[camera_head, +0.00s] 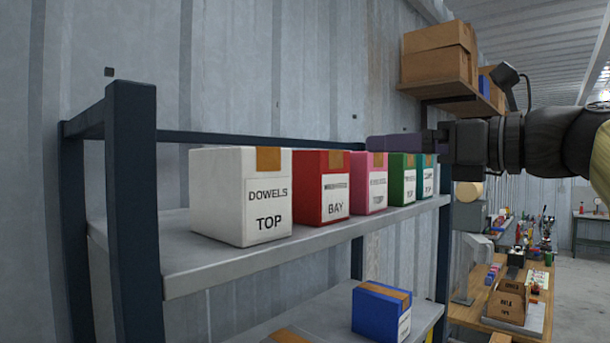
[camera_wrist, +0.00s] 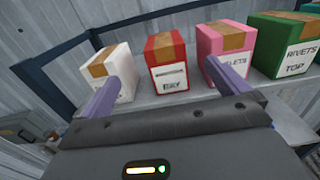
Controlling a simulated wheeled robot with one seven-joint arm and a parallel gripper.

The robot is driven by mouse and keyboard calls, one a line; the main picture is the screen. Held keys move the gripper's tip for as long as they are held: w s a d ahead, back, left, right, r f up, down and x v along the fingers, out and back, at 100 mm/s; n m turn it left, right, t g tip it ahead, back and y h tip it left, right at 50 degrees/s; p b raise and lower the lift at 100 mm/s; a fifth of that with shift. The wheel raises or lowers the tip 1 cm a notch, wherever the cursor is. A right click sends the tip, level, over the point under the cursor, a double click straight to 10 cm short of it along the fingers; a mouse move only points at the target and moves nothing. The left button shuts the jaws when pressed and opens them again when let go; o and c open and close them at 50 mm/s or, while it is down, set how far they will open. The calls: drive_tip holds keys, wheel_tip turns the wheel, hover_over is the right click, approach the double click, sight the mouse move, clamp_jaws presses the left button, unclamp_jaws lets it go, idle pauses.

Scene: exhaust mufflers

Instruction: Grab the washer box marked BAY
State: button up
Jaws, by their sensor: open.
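The red box (camera_head: 321,188) has a white label reading BAY in its lower line; its upper line is too blurred to read. It stands on the upper shelf (camera_head: 300,243), between a white box (camera_head: 240,195) marked DOWELS TOP and a pink box (camera_head: 369,183). The red box also shows in the wrist view (camera_wrist: 166,62). My gripper (camera_wrist: 166,83) is open and empty, its two purple fingers apart in front of the row. The red box appears between the fingers, beyond their tips. In the head view, my gripper (camera_head: 392,148) reaches in from the right.
A green box (camera_head: 402,179) and a teal box (camera_head: 426,175) stand farther along the shelf. A dark post (camera_head: 133,210) rises at the shelf's near end. A blue box (camera_head: 381,312) sits on the lower shelf. Brown cartons (camera_head: 438,53) rest on a high wall shelf.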

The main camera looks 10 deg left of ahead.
drive_tip(key=shift+w+f, duration=0.1)
drive_tip(key=shift+w, duration=0.05)
drive_tip(key=p, duration=0.5)
hover_over(306, 185)
drive_tip(key=w+d, duration=0.2)
drive_tip(key=d, duration=0.3)
drive_tip(key=shift+a, duration=0.2)
drive_tip(key=shift+w+a+p, duration=0.25)
drive_tip(key=shift+a+p, duration=0.1)
drive_tip(key=shift+p, duration=0.35)
drive_tip(key=p+x, duration=0.2)
drive_tip(key=x, duration=0.2)
drive_tip(key=shift+w+f+p, duration=0.15)
drive_tip(key=shift+p, duration=0.25)
drive_tip(key=shift+w+a+f, duration=0.15)
